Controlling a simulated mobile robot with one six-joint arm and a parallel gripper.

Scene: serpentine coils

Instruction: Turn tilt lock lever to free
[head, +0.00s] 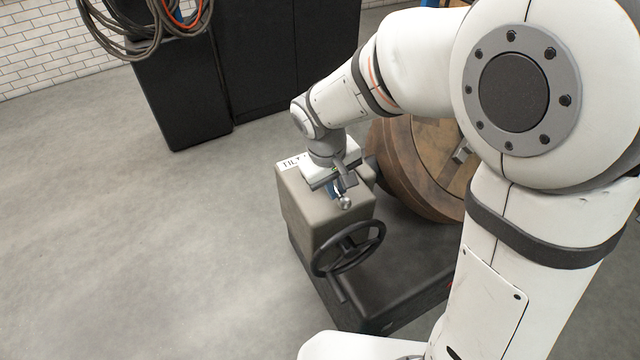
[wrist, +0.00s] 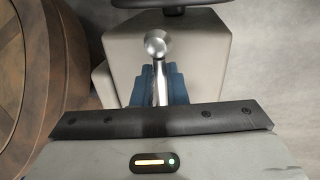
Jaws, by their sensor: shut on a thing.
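The tilt lock lever is a metal rod with a round ball knob (head: 344,202), on top of a grey-beige box (head: 325,222) whose label (head: 291,163) begins "TILT". In the wrist view the knob (wrist: 157,44) and bright rod (wrist: 160,82) point up the picture, towards the handwheel side. My gripper (head: 336,187) is low over the box top, shut on the lever. Its blue fingers (wrist: 178,84) show on both sides of the rod in the wrist view, with the knob sticking out beyond them. The lever's pivot and the rest of the label are hidden under my gripper.
A black handwheel (head: 348,248) is on the front of the box, above a dark base (head: 400,290). A large brown wooden drum (head: 405,170) stands close behind to the right. Black cabinets (head: 180,95) and hanging cables are at the back. The floor on the left is clear.

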